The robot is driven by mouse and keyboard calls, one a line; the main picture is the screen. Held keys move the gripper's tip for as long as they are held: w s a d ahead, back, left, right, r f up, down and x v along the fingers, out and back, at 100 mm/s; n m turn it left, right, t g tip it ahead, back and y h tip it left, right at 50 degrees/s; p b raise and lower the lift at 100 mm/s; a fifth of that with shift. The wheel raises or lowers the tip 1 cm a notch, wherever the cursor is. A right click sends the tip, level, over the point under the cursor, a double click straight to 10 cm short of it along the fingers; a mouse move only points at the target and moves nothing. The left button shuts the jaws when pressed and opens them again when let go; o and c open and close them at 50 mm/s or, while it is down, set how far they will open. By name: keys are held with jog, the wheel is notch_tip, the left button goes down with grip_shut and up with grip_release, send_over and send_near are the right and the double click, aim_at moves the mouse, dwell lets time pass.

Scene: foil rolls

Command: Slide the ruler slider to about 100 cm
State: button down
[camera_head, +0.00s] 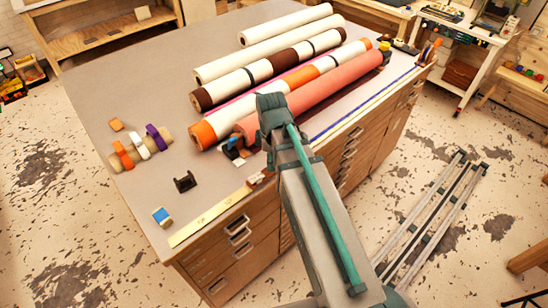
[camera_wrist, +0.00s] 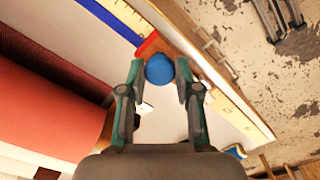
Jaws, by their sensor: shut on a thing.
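The slider (camera_wrist: 150,45) is a reddish-brown piece across the ruler with a round blue knob (camera_wrist: 160,69). My gripper (camera_wrist: 160,75) is shut on this knob, one finger on each side. In the head view my arm hides the fingers; part of the slider (camera_head: 257,181) shows beside it. The scale's numbers are unreadable.
Several foil rolls lie behind the ruler, the nearest a salmon-red one (camera_head: 315,95). The ruler strip left of the slider looks clear.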

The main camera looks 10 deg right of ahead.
jog(key=shift+a, duration=0.1)
jog(key=c, duration=0.8)
grip_release()
jog(key=shift+r, duration=0.15)
notch_tip(320, 180, up, 12)
jog(key=shift+f, duration=0.1)
